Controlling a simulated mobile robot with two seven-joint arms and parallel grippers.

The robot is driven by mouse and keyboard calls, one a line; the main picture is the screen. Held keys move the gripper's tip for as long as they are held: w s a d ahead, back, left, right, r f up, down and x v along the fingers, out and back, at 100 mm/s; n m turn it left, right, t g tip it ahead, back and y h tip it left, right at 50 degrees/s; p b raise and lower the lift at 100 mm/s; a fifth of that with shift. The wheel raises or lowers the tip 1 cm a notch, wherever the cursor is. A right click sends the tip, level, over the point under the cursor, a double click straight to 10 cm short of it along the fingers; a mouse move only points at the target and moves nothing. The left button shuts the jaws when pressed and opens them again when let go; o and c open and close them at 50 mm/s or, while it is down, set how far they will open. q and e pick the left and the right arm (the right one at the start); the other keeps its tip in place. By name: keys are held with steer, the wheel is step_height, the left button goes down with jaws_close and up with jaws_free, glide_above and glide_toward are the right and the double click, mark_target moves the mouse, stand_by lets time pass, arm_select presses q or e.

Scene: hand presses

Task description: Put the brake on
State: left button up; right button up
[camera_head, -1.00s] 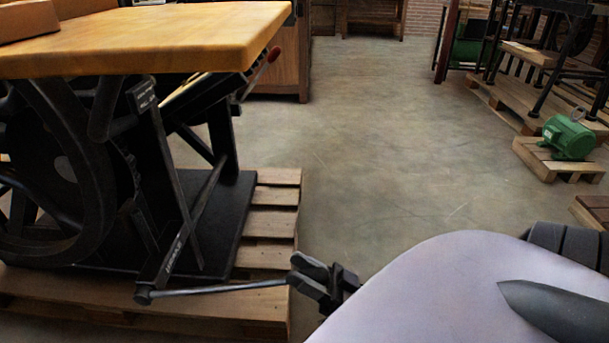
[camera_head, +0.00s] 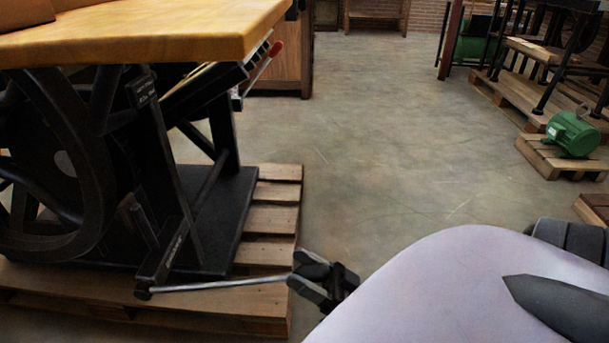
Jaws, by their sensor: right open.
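The black press (camera_head: 58,160) stands at left under a wooden table top (camera_head: 150,35). A thin grey metal rod (camera_head: 220,284) runs from the foot of a black slanted bar (camera_head: 166,250) toward the right, low over the pallet. My right gripper (camera_head: 300,279) is at the rod's right end, with its dark fingers apart, one above and one below the rod tip. I cannot tell whether they touch it. A lever with a red knob (camera_head: 277,48) shows under the table's right edge. Which part is the brake is not clear. My left gripper is out of view.
The press stands on a wooden pallet (camera_head: 272,218). Open concrete floor (camera_head: 370,130) lies to the right. A green motor (camera_head: 572,134) on a small pallet and another machine stand at the far right. A wooden cabinet (camera_head: 284,80) stands behind.

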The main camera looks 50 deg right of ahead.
steer(key=v, duration=0.7)
steer(key=shift+d, duration=0.15)
stand_by(0.5)
